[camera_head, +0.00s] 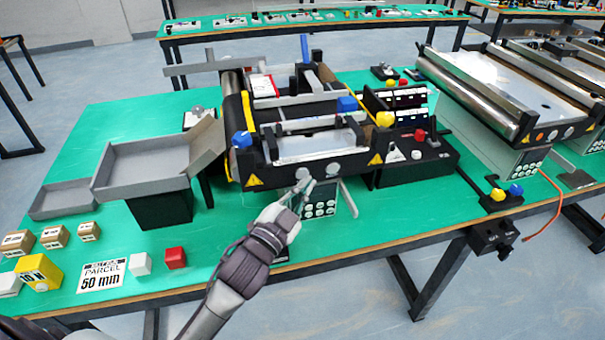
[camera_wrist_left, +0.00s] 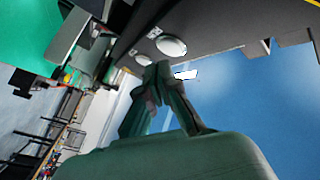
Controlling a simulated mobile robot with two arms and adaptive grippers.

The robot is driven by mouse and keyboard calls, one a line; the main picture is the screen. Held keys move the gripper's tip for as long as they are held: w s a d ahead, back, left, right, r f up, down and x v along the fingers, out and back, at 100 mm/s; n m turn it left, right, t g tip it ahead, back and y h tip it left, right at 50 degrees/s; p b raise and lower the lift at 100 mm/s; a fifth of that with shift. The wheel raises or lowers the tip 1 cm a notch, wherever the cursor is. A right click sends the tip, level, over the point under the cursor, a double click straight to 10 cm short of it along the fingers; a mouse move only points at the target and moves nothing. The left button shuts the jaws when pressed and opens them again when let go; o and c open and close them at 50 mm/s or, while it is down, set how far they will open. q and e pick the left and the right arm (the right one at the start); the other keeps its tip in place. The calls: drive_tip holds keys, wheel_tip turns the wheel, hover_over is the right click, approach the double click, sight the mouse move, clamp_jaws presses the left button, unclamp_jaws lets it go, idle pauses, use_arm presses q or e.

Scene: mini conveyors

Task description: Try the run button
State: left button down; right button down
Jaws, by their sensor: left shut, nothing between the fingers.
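A black mini conveyor (camera_head: 262,174) stands on the green table. Two pale round buttons sit on its front face, a left one (camera_head: 303,173) and a right one (camera_head: 333,169). Two round buttons also show in the left wrist view, a nearer one (camera_wrist_left: 171,46) and a farther one (camera_wrist_left: 143,60). I cannot read which is the run button. My left gripper (camera_head: 303,188) is shut and empty, its fingertips just in front of and below the left button. In the left wrist view the fingertips (camera_wrist_left: 158,70) appear close to the buttons; contact cannot be told.
A keypad panel (camera_head: 321,206) is under the conveyor front. A grey tray (camera_head: 150,165) stands left, with small boxes (camera_head: 52,237), a white cube (camera_head: 140,264), a red cube (camera_head: 175,258) and a parcel card (camera_head: 102,275). A black control box (camera_head: 392,175) stands right. The front table strip is mostly clear.

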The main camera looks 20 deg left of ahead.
idle(0.3)
use_arm(q)
drive_tip(key=shift+w+a, duration=0.25)
drive_tip(key=shift+w, duration=0.1)
drive_tip(key=shift+w+a+p, duration=0.2)
drive_tip(key=shift+w+p, duration=0.1)
drive_tip(key=shift+w, duration=0.05)
idle(0.7)
idle(0.3)
drive_tip(key=shift+s+d, duration=0.45)
drive_tip(key=shift+s, duration=0.25)
drive_tip(key=shift+s+d+p, duration=0.2)
drive_tip(key=shift+s+d, duration=0.5)
drive_tip(key=shift+s, duration=0.35)
drive_tip(key=shift+s+d+p, duration=0.15)
drive_tip(key=shift+s+d, duration=0.55)
drive_tip(key=shift+s, duration=0.35)
